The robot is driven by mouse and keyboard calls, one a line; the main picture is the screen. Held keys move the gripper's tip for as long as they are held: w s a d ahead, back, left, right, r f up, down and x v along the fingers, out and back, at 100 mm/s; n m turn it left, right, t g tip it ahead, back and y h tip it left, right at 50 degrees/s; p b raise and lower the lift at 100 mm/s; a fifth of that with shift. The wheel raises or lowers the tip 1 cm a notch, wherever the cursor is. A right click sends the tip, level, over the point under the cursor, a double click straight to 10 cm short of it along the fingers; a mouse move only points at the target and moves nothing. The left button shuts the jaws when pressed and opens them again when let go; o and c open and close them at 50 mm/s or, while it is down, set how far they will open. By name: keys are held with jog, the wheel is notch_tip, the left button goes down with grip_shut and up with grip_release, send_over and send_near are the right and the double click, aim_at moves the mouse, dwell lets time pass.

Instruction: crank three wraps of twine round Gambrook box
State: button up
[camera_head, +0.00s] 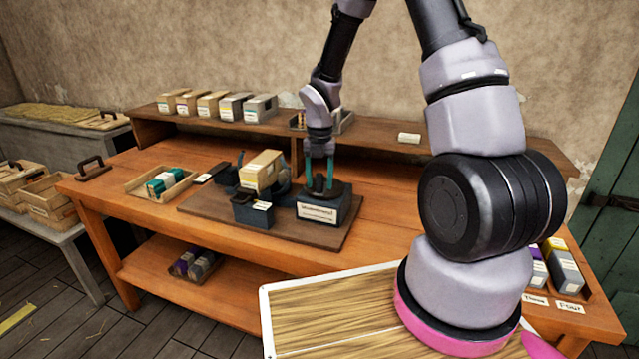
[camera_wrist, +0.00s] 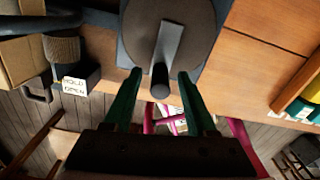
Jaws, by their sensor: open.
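A tan box with a pale label (camera_head: 262,170) sits in the dark machine on the bench; its name is too small to read. It also shows at the left edge of the wrist view (camera_wrist: 18,62). The round dark wheel (camera_wrist: 190,25) has a grey crank arm and an upright dark knob (camera_wrist: 160,80). My gripper (camera_head: 320,165) points down over the wheel with its teal fingers open. In the wrist view, the fingertips (camera_wrist: 159,74) stand on either side of the knob with visible gaps. I cannot make out any twine wraps on the box.
A "HOLD OPEN" tag (camera_wrist: 75,86) sits beside the machine. Several boxes (camera_head: 210,104) stand on the back shelf. A tray of teal-and-white items (camera_head: 152,188) is left of the base board (camera_head: 215,222). Boxes (camera_head: 565,275) stand at the right. The front bench strip is clear.

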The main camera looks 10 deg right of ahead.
jog(key=shift+f, duration=0.6)
grip_shut()
